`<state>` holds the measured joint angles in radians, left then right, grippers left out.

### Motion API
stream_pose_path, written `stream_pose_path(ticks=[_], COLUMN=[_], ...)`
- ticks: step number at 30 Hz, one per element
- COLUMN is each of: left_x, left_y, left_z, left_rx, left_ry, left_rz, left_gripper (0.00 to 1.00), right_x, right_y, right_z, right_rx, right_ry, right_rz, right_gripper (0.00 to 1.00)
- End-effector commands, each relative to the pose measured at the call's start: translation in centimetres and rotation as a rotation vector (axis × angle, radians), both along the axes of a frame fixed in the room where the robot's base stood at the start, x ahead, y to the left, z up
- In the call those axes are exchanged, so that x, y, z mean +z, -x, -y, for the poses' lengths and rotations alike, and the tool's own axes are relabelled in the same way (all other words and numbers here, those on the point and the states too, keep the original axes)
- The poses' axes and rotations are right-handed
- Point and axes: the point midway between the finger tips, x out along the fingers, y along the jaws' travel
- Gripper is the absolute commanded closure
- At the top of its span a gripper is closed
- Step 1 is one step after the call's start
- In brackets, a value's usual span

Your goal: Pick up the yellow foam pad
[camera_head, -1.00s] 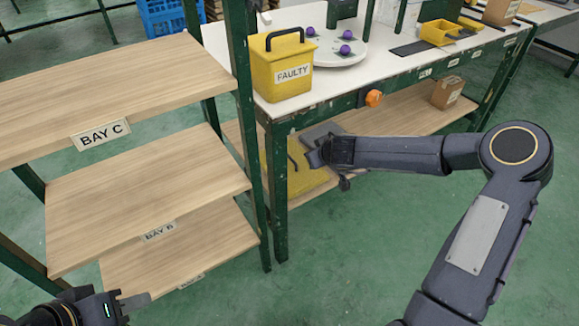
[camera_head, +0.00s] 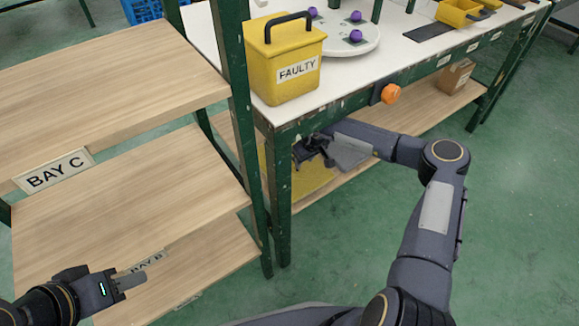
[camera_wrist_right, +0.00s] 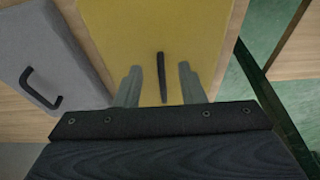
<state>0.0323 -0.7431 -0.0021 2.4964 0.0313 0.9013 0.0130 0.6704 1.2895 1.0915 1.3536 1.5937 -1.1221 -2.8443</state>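The yellow foam pad (camera_head: 311,183) is on the shelf under the workbench, partly hidden by the bench leg and my right arm. In the right wrist view the yellow pad (camera_wrist_right: 113,28) fills the middle, with a thin black handle (camera_wrist_right: 162,78) standing on it. My right gripper (camera_wrist_right: 159,70) is open, one finger on each side of that handle with gaps showing. In the head view my right gripper (camera_head: 308,149) is under the bench edge at the pad. My left gripper (camera_head: 131,278) is empty by the Bay B shelf; its finger gap is unclear.
A grey pad (camera_wrist_right: 50,50) with a black handle lies left of the yellow one in the wrist view. The bench leg (camera_head: 280,200) stands close by. A yellow FAULTY box (camera_head: 285,82) stands on the bench. The Bay C shelf (camera_head: 100,90) is bare.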

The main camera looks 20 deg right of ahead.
Motion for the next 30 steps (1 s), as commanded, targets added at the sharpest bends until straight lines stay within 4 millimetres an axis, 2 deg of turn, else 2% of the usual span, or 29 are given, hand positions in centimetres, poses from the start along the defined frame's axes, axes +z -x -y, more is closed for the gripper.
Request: stream_pose_path(ticks=[1, 3, 9, 16, 21, 24, 30], left_x=[-1.0, -1.6, -2.5, -3.0, -4.6, -5.2, -5.4], left_y=[0.0, 0.0, 0.0, 0.0, 0.0, 0.0, 0.0], left_z=[0.0, 0.0, 0.0, 0.0, 0.0, 0.0, 0.0], left_rx=[0.000, 0.000, 0.000, 0.000, 0.000, 0.000, 0.000], left_ry=[0.000, 0.000, 0.000, 0.000, 0.000, 0.000, 0.000], left_rz=[0.000, 0.000, 0.000, 0.000, 0.000, 0.000, 0.000], left_gripper=[0.64, 0.64, 0.64, 0.64, 0.64, 0.64, 0.64], right_x=[-0.5, -0.5, -0.2, -0.2, -3.2, -4.3, -4.9], right_y=[-1.2, -2.5, -5.2, -6.3, -6.8, -7.2, -7.4], right_z=[-0.5, -1.1, -1.9, -2.3, -2.6, -2.7, -2.8], right_rx=[-0.002, -0.002, -0.002, -0.001, -0.001, -0.003, -0.003], right_ry=[-0.002, -0.002, -0.001, 0.000, 0.001, 0.000, 0.002], right_rz=[0.002, 0.001, 0.003, 0.001, 0.000, 0.001, 0.003], right_gripper=[0.64, 0.64, 0.64, 0.64, 0.64, 0.64, 0.64])
